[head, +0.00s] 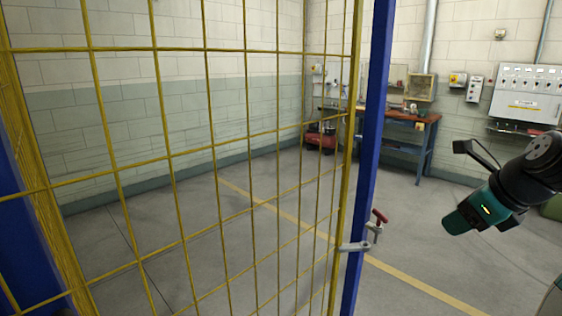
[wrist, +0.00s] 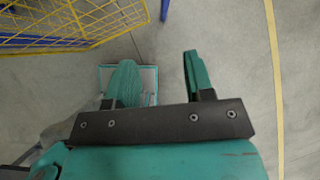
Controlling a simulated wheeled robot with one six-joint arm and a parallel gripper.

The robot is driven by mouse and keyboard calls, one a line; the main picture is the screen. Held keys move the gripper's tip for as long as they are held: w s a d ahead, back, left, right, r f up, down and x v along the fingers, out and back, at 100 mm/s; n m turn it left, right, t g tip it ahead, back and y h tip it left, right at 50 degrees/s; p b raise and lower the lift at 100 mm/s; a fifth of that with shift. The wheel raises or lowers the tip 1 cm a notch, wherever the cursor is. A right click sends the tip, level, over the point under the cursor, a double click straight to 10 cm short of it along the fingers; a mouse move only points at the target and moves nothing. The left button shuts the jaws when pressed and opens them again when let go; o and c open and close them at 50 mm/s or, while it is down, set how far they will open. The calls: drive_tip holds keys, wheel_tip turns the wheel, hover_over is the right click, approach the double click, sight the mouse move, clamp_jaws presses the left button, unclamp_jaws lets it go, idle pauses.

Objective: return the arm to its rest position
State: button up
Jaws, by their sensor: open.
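My gripper (wrist: 160,80) is open and empty in the wrist view, with its two teal fingers apart and bare floor between them. In the head view my arm (head: 537,165) reaches in from the right edge, its teal end tilted down and to the left. It hangs in free air to the right of the blue post, apart from it. The fingers are hard to make out in the head view.
A yellow mesh panel (head: 249,134) fills the left and middle, ending at a blue post (head: 369,150). A red-handled latch (head: 378,217) sticks out beside the post. A workbench (head: 405,117) stands far back. The floor (head: 420,250) right of the post is clear.

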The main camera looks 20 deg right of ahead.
drive_tip(key=w+a+n+g+y, duration=0.3)
drive_tip(key=a+n+y, duration=0.1)
drive_tip(key=a+n, duration=1.5)
drive_tip(key=s+a+n+g, duration=0.2)
drive_tip(key=s+a+n, duration=0.2)
drive_tip(key=a+n, duration=0.3)
drive_tip(key=s+a+n+g, duration=0.2)
drive_tip(key=s+a+n, duration=0.3)
drive_tip(key=n, duration=0.9)
drive_tip(key=shift+a+r+n, duration=0.3)
drive_tip(key=shift+a+n, duration=0.1)
drive_tip(key=shift+a, duration=0.85)
drive_tip(key=shift+c, duration=0.5)
drive_tip(key=shift+a, duration=0.1)
